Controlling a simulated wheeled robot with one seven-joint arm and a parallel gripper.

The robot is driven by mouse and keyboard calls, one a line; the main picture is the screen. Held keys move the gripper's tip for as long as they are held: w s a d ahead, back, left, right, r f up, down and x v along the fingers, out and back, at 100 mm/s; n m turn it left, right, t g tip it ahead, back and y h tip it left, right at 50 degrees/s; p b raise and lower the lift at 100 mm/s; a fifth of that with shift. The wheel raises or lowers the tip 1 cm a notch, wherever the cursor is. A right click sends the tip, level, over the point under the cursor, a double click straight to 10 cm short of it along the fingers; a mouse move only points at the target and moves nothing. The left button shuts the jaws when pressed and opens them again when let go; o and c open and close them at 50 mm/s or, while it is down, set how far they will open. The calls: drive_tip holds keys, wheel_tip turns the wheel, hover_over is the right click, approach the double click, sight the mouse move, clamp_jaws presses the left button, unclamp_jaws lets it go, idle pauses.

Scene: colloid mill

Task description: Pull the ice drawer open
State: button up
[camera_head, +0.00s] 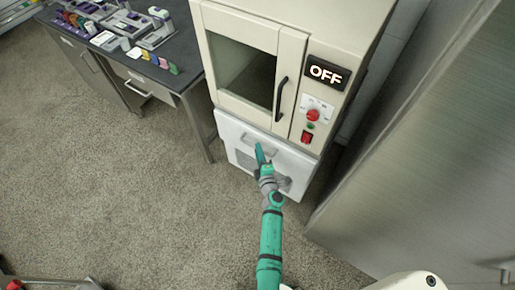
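The ice drawer appears to be the white front panel (295,166) at the bottom of the beige cabinet, in the head view. It has a grey bar handle (268,149) near its upper middle and a dark grille below. My green arm reaches up from the bottom of the picture to the front of this panel. My gripper (259,147) is at the handle, overlapping it in the picture. I cannot tell whether it touches the handle or whether its fingers are open or shut. My arm hides part of the panel's lower middle.
Above the drawer, the beige cabinet (340,30) has a windowed door with a black handle (281,98), an OFF display and a red knob. A dark table (110,62) with small items stands left. A large metal cabinet (430,150) is at right. Carpet (130,200) is free in front.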

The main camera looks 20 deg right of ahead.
drive_tip(key=shift+w+d+f, duration=0.15)
drive_tip(key=shift+w, duration=0.8)
drive_tip(key=shift+c, duration=0.3)
clamp_jaws()
